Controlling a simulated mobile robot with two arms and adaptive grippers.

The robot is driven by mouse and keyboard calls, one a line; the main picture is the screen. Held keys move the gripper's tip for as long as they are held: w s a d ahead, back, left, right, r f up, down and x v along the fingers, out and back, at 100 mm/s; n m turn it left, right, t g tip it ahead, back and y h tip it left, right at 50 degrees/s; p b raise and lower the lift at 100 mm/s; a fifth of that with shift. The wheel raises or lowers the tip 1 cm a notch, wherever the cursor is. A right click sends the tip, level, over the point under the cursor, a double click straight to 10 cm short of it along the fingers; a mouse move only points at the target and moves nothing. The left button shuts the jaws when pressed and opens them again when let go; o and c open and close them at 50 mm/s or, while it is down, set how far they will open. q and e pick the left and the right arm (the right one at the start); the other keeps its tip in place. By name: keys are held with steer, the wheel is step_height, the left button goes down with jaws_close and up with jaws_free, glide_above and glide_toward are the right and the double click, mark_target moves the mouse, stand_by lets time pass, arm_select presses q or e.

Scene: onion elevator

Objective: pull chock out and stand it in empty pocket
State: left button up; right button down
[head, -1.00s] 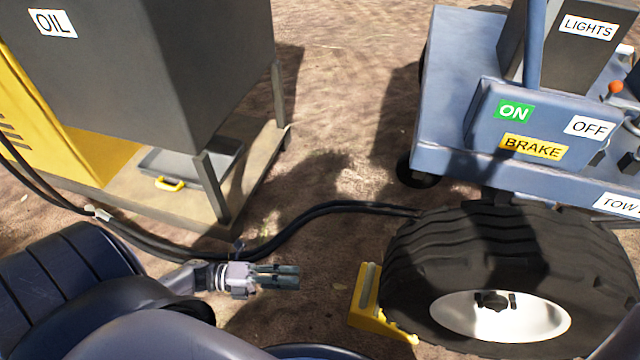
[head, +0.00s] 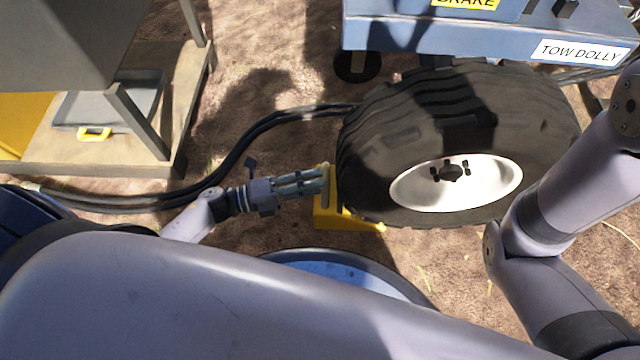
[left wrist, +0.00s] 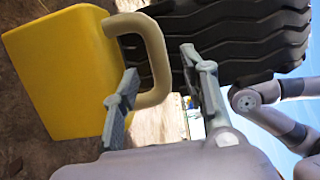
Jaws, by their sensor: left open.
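The yellow chock (head: 345,216) sits on the ground against the left side of the black tyre (head: 455,135). It has a beige loop handle. My left gripper (head: 322,182) is open at the handle. In the left wrist view the yellow chock body (left wrist: 58,75) is on the left, and the handle (left wrist: 158,62) reaches between the open fingers of my left gripper (left wrist: 162,66). I cannot tell whether a finger touches it. My right arm shows at the right in the head view, but its gripper is out of view. I cannot identify an empty pocket.
A low stand (head: 90,160) at the left carries a grey tray (head: 125,97) with a yellow handle. Dark hoses (head: 235,150) cross the dirt behind my left gripper. The blue tow dolly (head: 430,37) is behind the tyre. Open dirt lies between stand and dolly.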

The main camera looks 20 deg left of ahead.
arm_select(q)
steer(key=shift+x, duration=1.05)
steer(key=shift+c, duration=0.2)
jaws_close()
